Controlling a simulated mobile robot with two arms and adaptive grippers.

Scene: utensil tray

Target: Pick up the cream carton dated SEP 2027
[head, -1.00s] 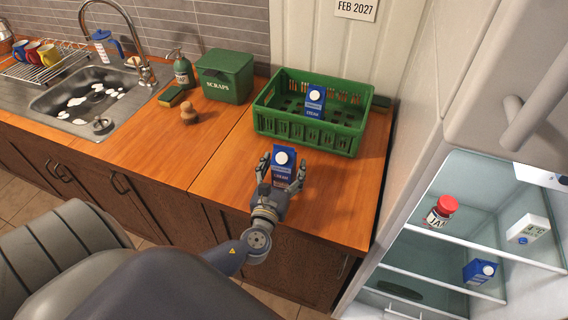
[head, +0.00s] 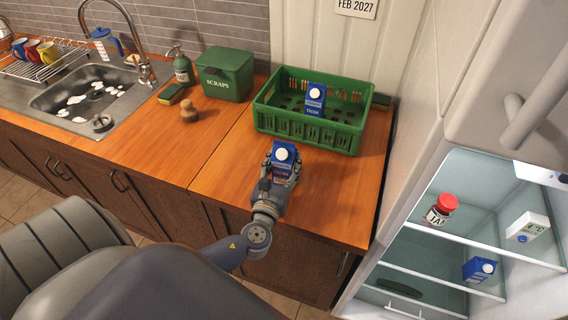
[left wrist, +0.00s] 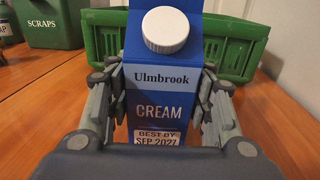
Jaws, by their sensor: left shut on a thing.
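A blue cream carton (head: 282,155) with a white cap stands upright on the wooden counter in front of the green crate. In the left wrist view the carton (left wrist: 160,85) reads "Ulmbrook CREAM" and "BEST BY SEP 2027". My left gripper (head: 281,172) is shut on this carton, with a finger against each side; the fingers also show in the left wrist view (left wrist: 160,108). A second blue carton (head: 315,101) stands in the crate, and a third (head: 479,270) is on a fridge shelf; their dates are not readable. My right gripper is not in view.
The green crate (head: 305,132) stands behind the held carton. A scraps bin (head: 225,75), a soap bottle (head: 182,67) and a brush (head: 189,112) are to the left. The open fridge (head: 470,240) is at right, holding a red-lidded jar (head: 441,209). The counter right of the gripper is clear.

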